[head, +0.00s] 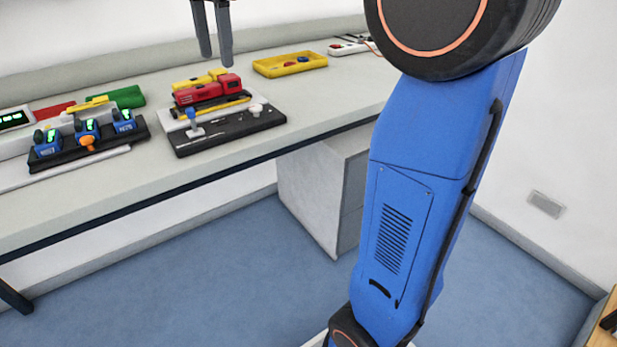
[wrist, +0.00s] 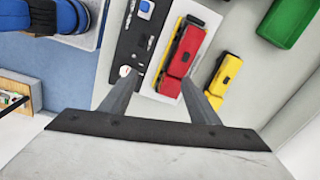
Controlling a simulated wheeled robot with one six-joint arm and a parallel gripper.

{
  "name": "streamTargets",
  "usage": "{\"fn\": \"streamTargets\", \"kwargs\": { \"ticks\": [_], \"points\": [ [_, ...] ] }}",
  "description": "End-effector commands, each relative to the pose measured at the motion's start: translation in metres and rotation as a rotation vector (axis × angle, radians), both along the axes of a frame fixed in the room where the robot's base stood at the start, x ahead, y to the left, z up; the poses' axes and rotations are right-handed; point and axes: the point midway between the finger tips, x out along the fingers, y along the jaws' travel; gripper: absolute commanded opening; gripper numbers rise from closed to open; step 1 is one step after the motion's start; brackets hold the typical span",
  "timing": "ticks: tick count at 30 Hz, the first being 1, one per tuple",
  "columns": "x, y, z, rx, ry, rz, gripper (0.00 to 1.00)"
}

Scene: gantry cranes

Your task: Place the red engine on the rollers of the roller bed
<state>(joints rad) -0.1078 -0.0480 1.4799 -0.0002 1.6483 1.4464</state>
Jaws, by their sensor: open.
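The red engine (head: 212,91) is a long, low block on a white base, behind a dark panel in the head view. In the wrist view the red engine (wrist: 178,68) lies lengthwise just beyond my fingers, nearer the right finger. A yellow engine-like block (wrist: 223,75) lies beside it, apart. My gripper (head: 216,61) hangs above the bench, over and behind the red engine in the head view. In the wrist view my gripper (wrist: 158,78) is open, with nothing between its fingers. I cannot tell which part is the roller bed; no rollers show clearly.
A dark panel (head: 262,121) with small knobs stands in front of the red engine. A yellow tray (head: 262,69) lies to the right. A green block (head: 128,97) and a dark rack of blue devices (head: 78,150) are at the left. The bench front is clear.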

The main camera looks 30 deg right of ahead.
Motion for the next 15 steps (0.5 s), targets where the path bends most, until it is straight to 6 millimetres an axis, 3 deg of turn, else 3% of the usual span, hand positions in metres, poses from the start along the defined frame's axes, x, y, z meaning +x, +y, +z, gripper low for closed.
{"fn": "streamTargets", "kwargs": {
  "ticks": [1, 8, 15],
  "points": [
    [-0.018, -0.005, -0.006, -0.002, -0.018, 0.057, 0.56],
    [-0.083, -0.022, -0.048, -0.033, -0.097, 0.353, 0.56],
    [-0.152, -0.036, -0.106, -0.094, -0.177, 0.659, 0.56]
  ]
}}
